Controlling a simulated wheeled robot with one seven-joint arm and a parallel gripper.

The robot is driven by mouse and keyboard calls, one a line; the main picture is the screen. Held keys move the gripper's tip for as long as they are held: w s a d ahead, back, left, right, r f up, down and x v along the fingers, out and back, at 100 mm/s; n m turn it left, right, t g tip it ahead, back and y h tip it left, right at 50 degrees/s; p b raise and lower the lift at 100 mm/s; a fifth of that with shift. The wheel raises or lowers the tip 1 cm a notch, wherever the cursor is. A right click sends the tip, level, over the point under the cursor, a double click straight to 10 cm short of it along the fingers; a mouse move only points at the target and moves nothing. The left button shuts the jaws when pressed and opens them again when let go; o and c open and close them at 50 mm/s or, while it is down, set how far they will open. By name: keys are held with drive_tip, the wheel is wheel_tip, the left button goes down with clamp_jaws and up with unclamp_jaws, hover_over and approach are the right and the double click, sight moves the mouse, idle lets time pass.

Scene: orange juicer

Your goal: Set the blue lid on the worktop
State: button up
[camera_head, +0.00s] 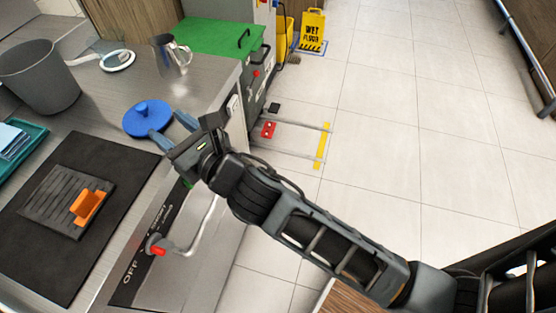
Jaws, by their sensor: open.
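The blue lid (146,117) is a round disc with a small knob on top. It appears to rest flat on the steel worktop (205,88), near the worktop's right edge. My gripper (172,129) is open, with its two blue-grey fingers pointing at the lid from the lower right. One finger is close to the lid's right rim and the other is near its lower edge. I cannot tell whether either finger touches it. My arm reaches in from the lower right.
A dark grey bin (40,80) and a steel jug (170,57) stand behind the lid. A black mat (45,185) bears a ribbed plate with an orange part. A lever with a red tip (157,250) sticks out at the front. A green-topped unit (215,36) stands at the back.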

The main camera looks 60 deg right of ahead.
drive_tip(key=s+f+m+g+y, duration=0.1)
drive_tip(key=s+f+m, duration=0.2)
drive_tip(key=s+m, duration=0.6)
drive_tip(key=s+f+m+g, duration=0.1)
drive_tip(key=s+f+m, duration=0.1)
drive_tip(key=s+m, duration=0.6)
drive_tip(key=s+d+r+m, duration=0.1)
drive_tip(key=s+r+m, duration=0.2)
drive_tip(key=s+m, duration=0.6)
drive_tip(key=s+r+m+g, duration=0.1)
drive_tip(key=s+r+m, duration=0.2)
drive_tip(key=s+m, duration=0.6)
drive_tip(key=shift+s+d, duration=0.4)
drive_tip(key=shift+s, duration=0.55)
